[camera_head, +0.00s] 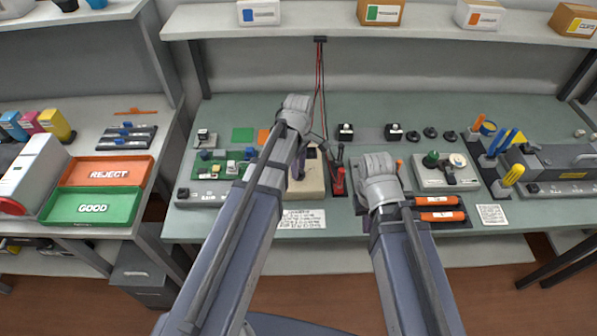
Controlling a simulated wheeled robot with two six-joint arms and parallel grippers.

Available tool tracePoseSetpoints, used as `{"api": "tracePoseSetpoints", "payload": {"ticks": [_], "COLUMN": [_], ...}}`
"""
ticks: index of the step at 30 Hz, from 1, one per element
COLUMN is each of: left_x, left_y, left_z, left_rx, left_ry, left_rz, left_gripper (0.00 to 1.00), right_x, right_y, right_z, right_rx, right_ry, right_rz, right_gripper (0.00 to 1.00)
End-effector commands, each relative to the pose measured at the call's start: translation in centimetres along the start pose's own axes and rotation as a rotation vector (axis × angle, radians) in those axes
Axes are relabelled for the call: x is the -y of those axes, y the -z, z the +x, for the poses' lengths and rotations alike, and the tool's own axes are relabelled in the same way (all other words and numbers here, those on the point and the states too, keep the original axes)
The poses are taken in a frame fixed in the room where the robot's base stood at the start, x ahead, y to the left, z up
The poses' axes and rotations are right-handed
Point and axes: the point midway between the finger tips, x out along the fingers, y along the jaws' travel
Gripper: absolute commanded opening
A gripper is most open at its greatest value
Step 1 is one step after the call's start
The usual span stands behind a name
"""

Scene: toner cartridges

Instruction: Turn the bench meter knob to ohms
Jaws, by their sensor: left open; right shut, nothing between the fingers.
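The bench meter looks to be the cream box (305,189) near the middle of the bench, with a dark display at its upper edge. My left gripper (299,167) is over the meter's left part, its dark fingers pointing down at the face; I cannot tell if they touch. The knob and its pointer are hidden or too small to make out behind this gripper and wrist. My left gripper is open. My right gripper (361,204) is shut and empty, right of the meter and mostly hidden by its own wrist.
Red and black leads hang from the shelf (400,21) behind the meter. A red probe (338,181) stands between my grippers. A green circuit board (228,166) lies left. A paper label (302,219) lies in front.

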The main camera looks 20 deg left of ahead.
Motion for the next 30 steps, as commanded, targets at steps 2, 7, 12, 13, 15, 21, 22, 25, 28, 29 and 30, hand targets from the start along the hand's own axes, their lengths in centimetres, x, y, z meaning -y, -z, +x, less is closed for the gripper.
{"api": "tracePoseSetpoints", "payload": {"ticks": [2, 7, 12, 13, 15, 21, 22, 25, 28, 29, 30], "left_x": [-0.01, 0.00, 0.00, 0.00, 0.00, 0.00, 0.00, 0.01, 0.01, 0.01, 0.01], "left_y": [0.00, 0.00, 0.00, 0.00, 0.00, 0.00, 0.00, 0.00, 0.00, 0.00, 0.00], "left_z": [0.14, 0.04, 0.05, 0.05, 0.05, 0.05, 0.05, 0.05, 0.05, 0.05, 0.05], "left_rx": [0.000, 0.000, 0.000, 0.000, 0.000, 0.000, 0.000, 0.000, 0.000, 0.000, 0.000], "left_ry": [0.000, 0.000, 0.000, 0.000, 0.000, 0.000, 0.000, 0.000, 0.000, 0.000, 0.000], "left_rz": [0.000, 0.000, 0.000, 0.000, 0.000, 0.000, 0.000, 0.000, 0.000, 0.000, 0.000], "left_gripper": [0.42, 0.42, 0.24, 0.21, 0.13, 0.00, 0.00, 0.00, 0.00, 0.00, 0.00], "right_x": [0.02, 0.00, 0.00, 0.00, 0.01, 0.01, 0.01, 0.01, 0.01, 0.01, 0.01], "right_y": [0.01, 0.00, 0.00, 0.00, 0.00, 0.00, 0.00, 0.00, 0.00, 0.00, 0.00], "right_z": [0.14, 0.04, 0.05, 0.05, 0.05, 0.05, 0.05, 0.05, 0.05, 0.05, 0.05], "right_rx": [0.000, 0.000, 0.000, 0.000, 0.000, 0.000, 0.000, 0.000, 0.000, 0.000, 0.000], "right_ry": [0.000, 0.000, 0.000, 0.000, 0.000, 0.000, 0.000, 0.000, 0.000, 0.000, 0.000], "right_rz": [0.000, 0.000, 0.000, 0.000, 0.000, 0.000, 0.000, 0.000, 0.000, 0.000, 0.000], "right_gripper": [0.00, 0.00, 0.00, 0.00, 0.00, 0.00, 0.00, 0.00, 0.00, 0.00, 0.00]}}
